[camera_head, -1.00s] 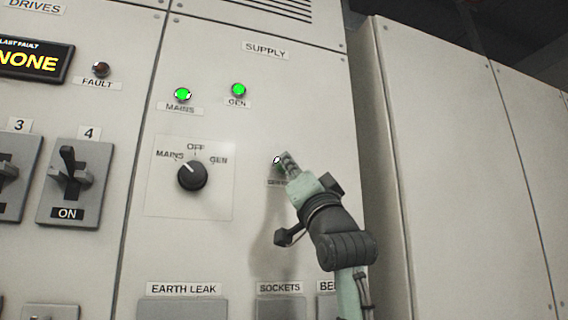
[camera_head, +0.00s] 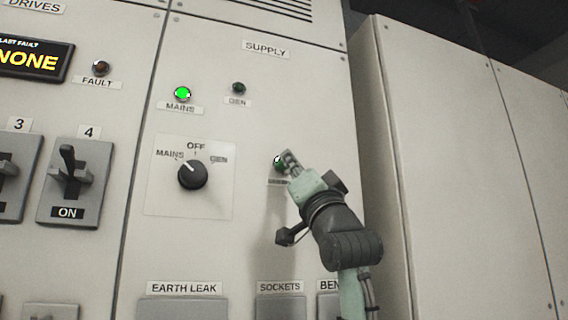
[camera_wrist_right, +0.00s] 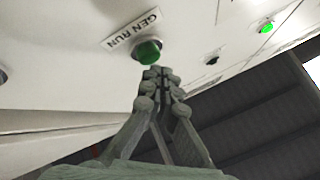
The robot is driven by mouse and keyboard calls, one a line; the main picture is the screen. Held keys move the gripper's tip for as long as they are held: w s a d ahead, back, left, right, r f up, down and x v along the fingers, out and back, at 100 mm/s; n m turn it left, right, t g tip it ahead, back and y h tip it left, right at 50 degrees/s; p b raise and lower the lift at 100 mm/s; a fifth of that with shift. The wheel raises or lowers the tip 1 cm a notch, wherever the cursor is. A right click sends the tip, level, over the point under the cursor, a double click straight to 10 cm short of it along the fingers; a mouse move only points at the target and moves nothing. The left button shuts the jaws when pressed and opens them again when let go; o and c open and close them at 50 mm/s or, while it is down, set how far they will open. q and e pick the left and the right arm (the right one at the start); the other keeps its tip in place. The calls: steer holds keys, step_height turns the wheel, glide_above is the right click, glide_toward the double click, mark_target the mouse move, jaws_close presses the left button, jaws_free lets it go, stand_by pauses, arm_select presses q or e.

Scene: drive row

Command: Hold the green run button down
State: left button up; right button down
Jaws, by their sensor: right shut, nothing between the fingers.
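The green run button (camera_head: 278,164) is on the supply panel, partly hidden by my right gripper (camera_head: 288,154) in the head view. In the right wrist view the button (camera_wrist_right: 148,52) stands out from the panel beside its GEN RUN label (camera_wrist_right: 132,29). My right gripper (camera_wrist_right: 160,72) is shut and empty, with its fingertips close to the button's edge. I cannot tell whether they touch it. The GEN lamp (camera_head: 238,88) is dark and the MAINS lamp (camera_head: 182,93) is lit green. My left gripper is not in view.
A rotary selector (camera_head: 192,174) is left of the button, its pointer toward the upper left. Breaker switch 4 (camera_head: 75,183) stands further left, marked ON. A plain grey cabinet (camera_head: 440,150) fills the right side.

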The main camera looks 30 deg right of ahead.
steer(key=shift+s, duration=0.2)
steer(key=shift+s, duration=0.1)
steer(key=s, duration=0.2)
steer(key=s+a, duration=0.1)
steer(key=s, duration=0.1)
steer(key=shift+s+a, duration=0.1)
steer(key=shift+s, duration=0.3)
stand_by(0.5)
